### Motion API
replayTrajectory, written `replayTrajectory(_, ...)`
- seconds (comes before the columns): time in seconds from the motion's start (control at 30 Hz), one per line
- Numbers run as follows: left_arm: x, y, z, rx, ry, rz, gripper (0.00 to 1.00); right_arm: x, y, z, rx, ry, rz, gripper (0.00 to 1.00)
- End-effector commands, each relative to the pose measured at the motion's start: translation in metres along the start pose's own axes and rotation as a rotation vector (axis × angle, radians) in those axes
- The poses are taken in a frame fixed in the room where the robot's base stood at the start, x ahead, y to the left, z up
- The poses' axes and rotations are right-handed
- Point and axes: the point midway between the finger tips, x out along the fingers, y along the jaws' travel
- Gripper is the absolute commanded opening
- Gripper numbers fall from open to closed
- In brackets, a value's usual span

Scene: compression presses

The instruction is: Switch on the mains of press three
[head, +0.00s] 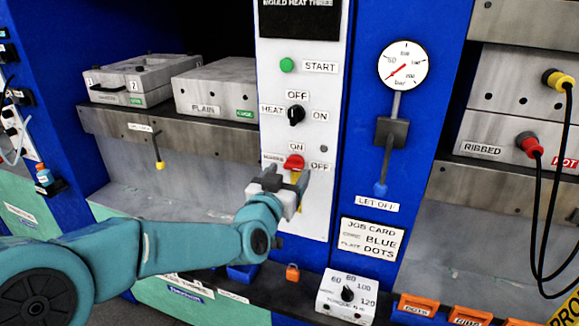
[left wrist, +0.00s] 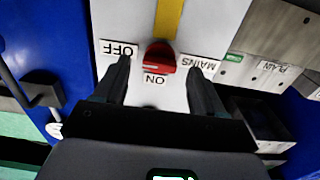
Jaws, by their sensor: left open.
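The red mains switch (head: 294,162) sits on the white control panel (head: 320,209) of the press, with labels ON above it, OFF to its right and MAINS to its left. In the left wrist view the picture is upside down, and the red switch (left wrist: 159,58) lies ahead between the fingers, above the ON label. I cannot tell for sure which way its pointer faces. My left gripper (head: 287,177) is open just below and in front of the switch, one finger to each side, apart from it as far as I can see. My right gripper is not in view.
Above are the black HEAT knob (head: 296,115) and green START button (head: 287,65). To the right are a pressure gauge (head: 403,66) and a LET OFF lever (head: 380,188). A grey dial box (head: 346,297) and orange padlock (head: 292,272) are below.

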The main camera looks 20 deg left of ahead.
Motion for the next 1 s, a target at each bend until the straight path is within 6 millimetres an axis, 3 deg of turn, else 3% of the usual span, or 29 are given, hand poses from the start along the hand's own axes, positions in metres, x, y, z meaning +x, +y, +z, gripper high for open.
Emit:
replayTrajectory(0.2,0.017,-0.001,0.0,0.001,0.001,-0.001,0.7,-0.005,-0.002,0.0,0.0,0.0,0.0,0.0)
replayTrajectory(0.47,0.018,-0.001,0.0,0.001,0.001,-0.001,0.7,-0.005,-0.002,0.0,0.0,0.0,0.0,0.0)
replayTrajectory(0.63,0.018,-0.001,0.0,0.001,0.001,0.0,0.15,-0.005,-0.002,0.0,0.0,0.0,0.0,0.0)
replayTrajectory(1.0,0.017,0.0,0.002,-0.045,0.002,0.0,0.14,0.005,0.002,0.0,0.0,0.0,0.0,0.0)
